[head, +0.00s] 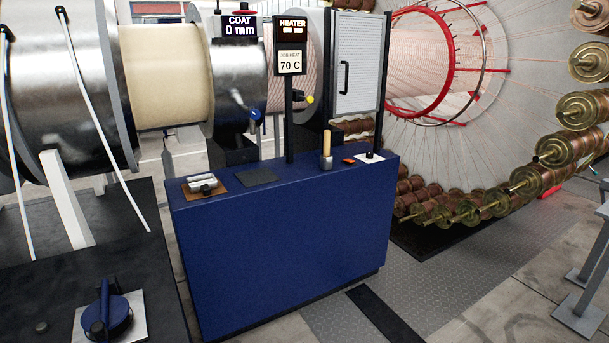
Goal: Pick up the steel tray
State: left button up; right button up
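The steel tray (202,184) appears to be the small, shiny metal piece at the left end of the blue bench's top. It lies on a brown mat (222,190) near the bench's left edge. What it holds, if anything, is too small to tell. Neither of my grippers shows in the head view.
The blue bench (280,245) also bears a dark pad (260,177), a wooden-handled tool (326,150) and a small orange item (349,161). A heater sign post (289,110) rises behind. Spools (470,208) stand at right. Grey floor plate (440,270) is clear.

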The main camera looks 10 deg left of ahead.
aim_at(203, 185)
jog(key=i+l+z, duration=0.1)
jog(key=i+z, duration=0.2)
jog(key=i, duration=0.25)
jog(key=i+z, duration=0.25)
jog(key=i, duration=0.3)
